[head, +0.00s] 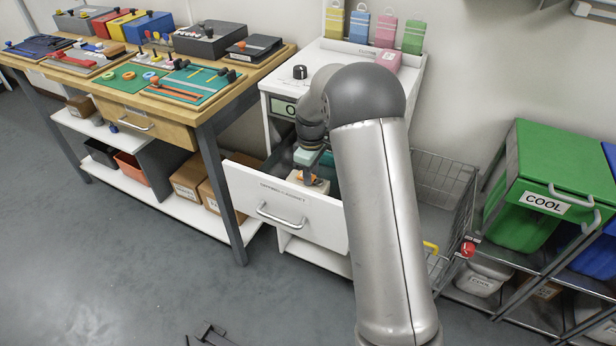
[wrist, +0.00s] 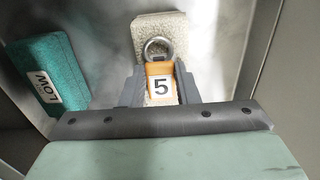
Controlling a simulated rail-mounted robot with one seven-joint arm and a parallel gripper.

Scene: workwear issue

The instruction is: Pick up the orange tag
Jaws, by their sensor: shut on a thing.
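The orange tag (wrist: 160,70) has a white label with a black 5 and a metal ring at its top. In the wrist view my gripper (wrist: 160,88) has a grey finger on each side of the tag and is shut on it. Behind the ring is a cream, rough-textured block (wrist: 168,30). In the head view my gripper (head: 308,180) reaches down into the open drawer (head: 283,212) of the white cabinet, and a little orange shows at its tip. The tag's lower part is hidden by the gripper. I cannot tell whether the tag touches the block.
A teal block (wrist: 48,72) marked LOW lies left of the gripper in the drawer. The drawer walls stand close around. A wire basket (head: 440,190) is right of the cabinet, and a wooden workbench (head: 150,105) with many items is to the left.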

